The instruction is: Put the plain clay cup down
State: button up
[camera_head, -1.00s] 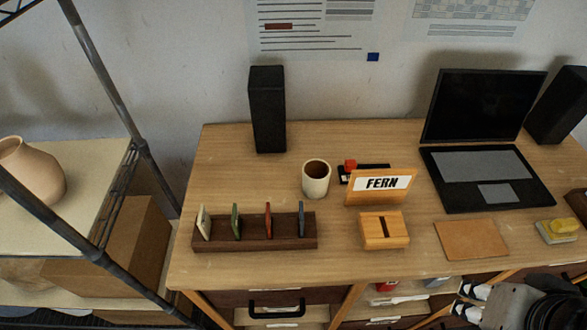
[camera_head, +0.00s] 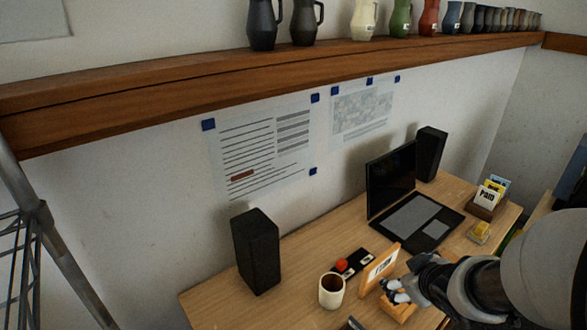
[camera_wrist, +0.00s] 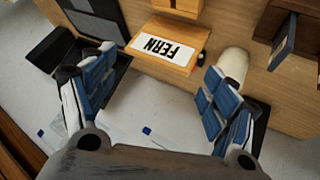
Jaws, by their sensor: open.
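A cream-coloured cup (camera_head: 331,291) with a brown inside stands upright on the wooden desk (camera_head: 290,300), left of the FERN sign (camera_head: 379,268). I take it to be the clay cup. My gripper (camera_head: 397,291) is at the right of the cup in the head view, apart from it and partly hidden by my arm. In the wrist view the gripper (camera_wrist: 158,72) is open and empty, its blue-padded fingers wide apart. There the cup (camera_wrist: 231,66) shows past the right finger, which hides part of it, and the sign (camera_wrist: 163,48) appears upside down.
A black speaker (camera_head: 257,252) stands left of the cup and a laptop (camera_head: 392,183) behind to the right. A small dark item with a red knob (camera_head: 342,265) lies behind the cup. A wooden wall shelf (camera_head: 260,74) with jugs and cups runs above.

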notch_tip(320, 180, down, 3)
jog(key=a+n+y+p, duration=0.1)
jog(key=a+y+p, duration=0.1)
jog(key=y, duration=0.1)
jog(key=n+y, duration=0.1)
jog(key=y, duration=0.4)
send_near(325, 283)
jog(key=a, duration=0.1)
jog(key=shift+t, duration=0.3)
jog(key=x, duration=0.4)
jog(key=b+x, duration=0.1)
jog(key=x, duration=0.1)
jog(key=shift+d+f, duration=0.25)
jog(key=shift+f, duration=0.15)
jog(key=shift+c, duration=0.3)
jog(key=c, duration=1.4)
jog(key=shift+r, duration=0.15)
